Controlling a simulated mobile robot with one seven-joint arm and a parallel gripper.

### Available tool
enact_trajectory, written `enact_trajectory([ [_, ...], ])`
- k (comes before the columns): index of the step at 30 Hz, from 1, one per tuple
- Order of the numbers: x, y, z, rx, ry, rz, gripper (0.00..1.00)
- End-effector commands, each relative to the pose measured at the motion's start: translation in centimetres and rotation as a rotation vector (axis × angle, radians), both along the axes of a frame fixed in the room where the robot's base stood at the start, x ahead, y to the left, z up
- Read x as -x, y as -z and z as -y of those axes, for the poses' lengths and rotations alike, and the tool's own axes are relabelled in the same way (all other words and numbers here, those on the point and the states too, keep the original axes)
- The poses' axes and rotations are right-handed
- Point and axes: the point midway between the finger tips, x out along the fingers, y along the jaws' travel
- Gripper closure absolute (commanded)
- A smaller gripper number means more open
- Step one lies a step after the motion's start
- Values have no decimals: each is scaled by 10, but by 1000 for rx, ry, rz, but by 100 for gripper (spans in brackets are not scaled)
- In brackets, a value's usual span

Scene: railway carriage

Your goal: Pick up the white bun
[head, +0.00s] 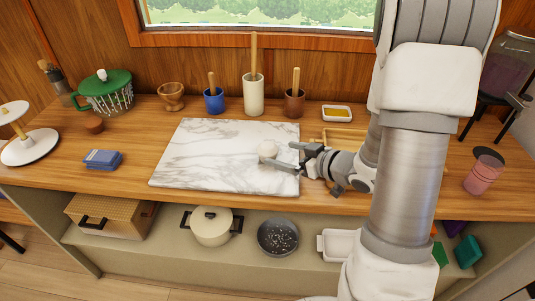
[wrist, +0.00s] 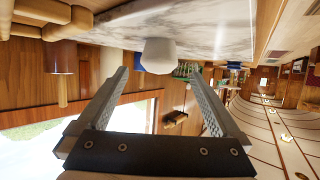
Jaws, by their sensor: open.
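The white bun (head: 267,149) is a small, pale, rounded lump on the white marble board (head: 205,150), right of the board's middle. My gripper (head: 277,154) reaches in from the right, low over the board, with its fingers apart and nothing held. The near finger covers the lower edge of the bun in the head view. In the wrist view, which is upside down, the bun (wrist: 159,55) lies straight ahead, centred between the open fingertips (wrist: 158,74). I see no finger pressing on it; the exact gap is hard to tell.
Behind the board stand a wooden mortar (head: 171,95), a blue cup (head: 214,99), a white crock (head: 253,95) and a brown cup (head: 294,102). A small yellow-filled dish (head: 337,113) is at back right. Blue packets (head: 103,160) lie left; the board's left side is clear.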

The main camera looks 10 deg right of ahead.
Motion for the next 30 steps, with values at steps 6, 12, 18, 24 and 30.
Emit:
enact_trajectory([
  [6, -17, 8, -11, 1, -1, -1, 0],
  [12, -33, 19, -22, 1, -4, 0, 0],
  [18, -54, 28, -34, 1, -2, 1, 0],
  [24, -58, 29, -35, 1, 1, 1, 0],
  [30, -57, 29, -35, 1, 1, 1, 20],
])
